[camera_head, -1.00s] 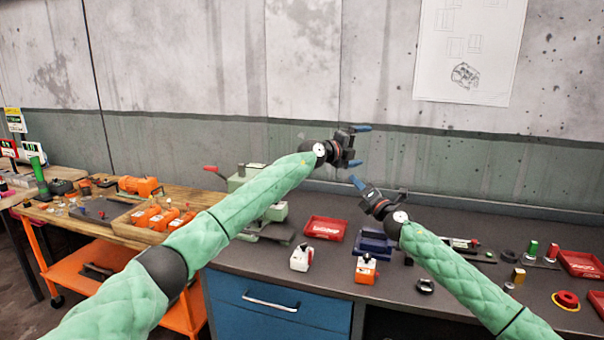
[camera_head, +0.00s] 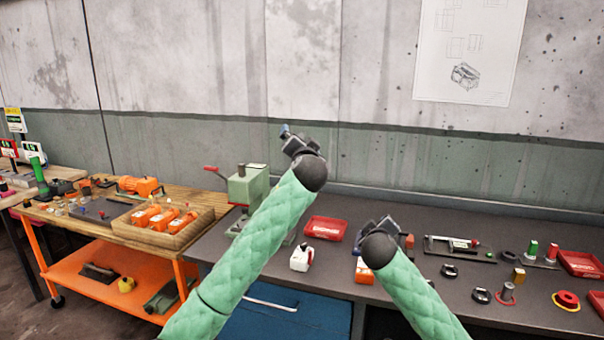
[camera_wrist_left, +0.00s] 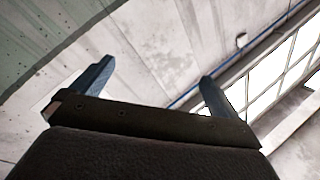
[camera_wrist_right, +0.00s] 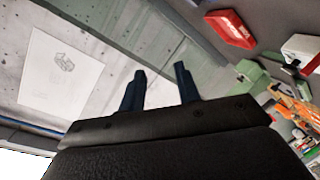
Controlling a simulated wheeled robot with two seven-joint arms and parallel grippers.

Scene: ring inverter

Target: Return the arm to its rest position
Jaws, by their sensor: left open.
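My left gripper (camera_head: 286,131) is raised above the workbench in front of the wall, pointing up. In the left wrist view its blue fingers (camera_wrist_left: 156,72) are wide apart with nothing between them. My right gripper (camera_head: 386,224) is over the middle of the bench, its fingers largely hidden behind its own wrist in the head view. In the right wrist view its dark blue fingers (camera_wrist_right: 160,72) stand apart by a smaller gap, also empty. Both arms are bent upward and clear of each other.
The grey workbench (camera_head: 455,300) holds a red tray (camera_head: 325,228), a white-and-red block (camera_head: 301,257), a green press (camera_head: 247,186), a red-and-yellow ring (camera_head: 566,301) and several small parts. An orange cart (camera_head: 100,268) with a wooden top stands left.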

